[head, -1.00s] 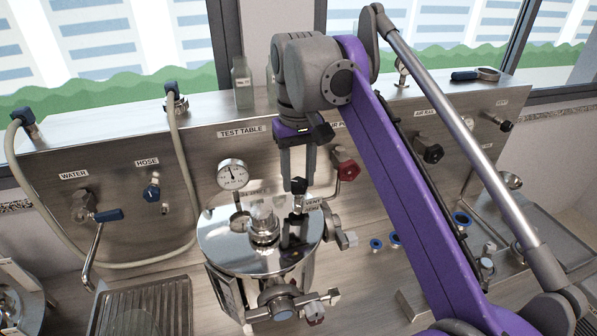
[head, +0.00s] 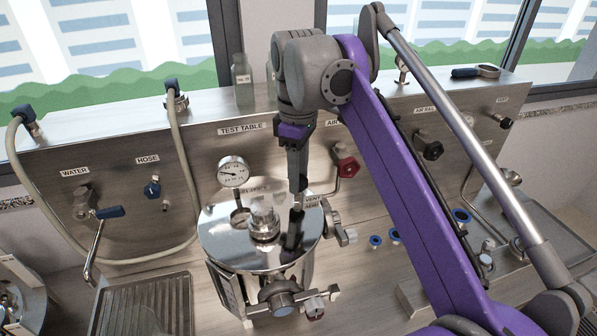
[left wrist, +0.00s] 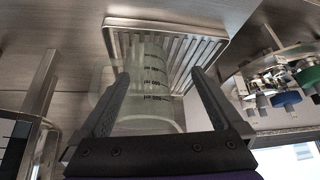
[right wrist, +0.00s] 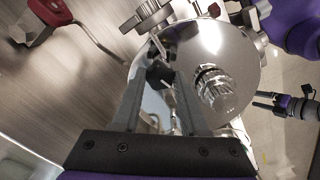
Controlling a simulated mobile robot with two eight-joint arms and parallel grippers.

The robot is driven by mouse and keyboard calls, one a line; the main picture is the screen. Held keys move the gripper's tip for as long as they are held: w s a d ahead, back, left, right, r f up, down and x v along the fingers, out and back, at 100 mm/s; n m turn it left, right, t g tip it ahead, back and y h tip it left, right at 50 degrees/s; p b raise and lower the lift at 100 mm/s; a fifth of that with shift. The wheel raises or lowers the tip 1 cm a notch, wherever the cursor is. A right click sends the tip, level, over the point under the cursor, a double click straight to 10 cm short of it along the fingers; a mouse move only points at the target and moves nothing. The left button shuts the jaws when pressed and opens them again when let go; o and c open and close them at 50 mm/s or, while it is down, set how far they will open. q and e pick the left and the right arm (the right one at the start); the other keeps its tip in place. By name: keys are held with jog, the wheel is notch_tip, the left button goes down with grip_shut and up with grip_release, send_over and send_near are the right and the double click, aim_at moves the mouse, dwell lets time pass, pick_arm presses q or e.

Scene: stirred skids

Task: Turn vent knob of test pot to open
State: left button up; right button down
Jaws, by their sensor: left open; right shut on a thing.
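The test pot (head: 225,245) is a shiny steel vessel with a round lid, standing in front of the test table panel. Its vent knob is a small dark knob (right wrist: 159,76) at the lid's rim, by the VENT label (head: 312,199). My right gripper (head: 298,192) comes down from above and is shut on the vent knob; the fingers partly hide it in the head view. The knob sits between the fingertips in the right wrist view. My left gripper (left wrist: 160,74) is open, seen only in the left wrist view.
A clear graduated beaker (left wrist: 152,85) shows in front of my left gripper, by a ribbed drain tray (left wrist: 190,25). A pressure gauge (head: 232,172) stands behind the lid. A red valve handle (head: 348,167) is on the panel to the right. A clamp (head: 342,236) projects from the pot's right side.

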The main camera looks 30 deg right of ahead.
jog(key=shift+r+n, duration=0.1)
jog(key=shift+n, duration=0.4)
jog(key=shift+c, duration=2.2)
grip_release()
notch_tip(320, 180, up, 11)
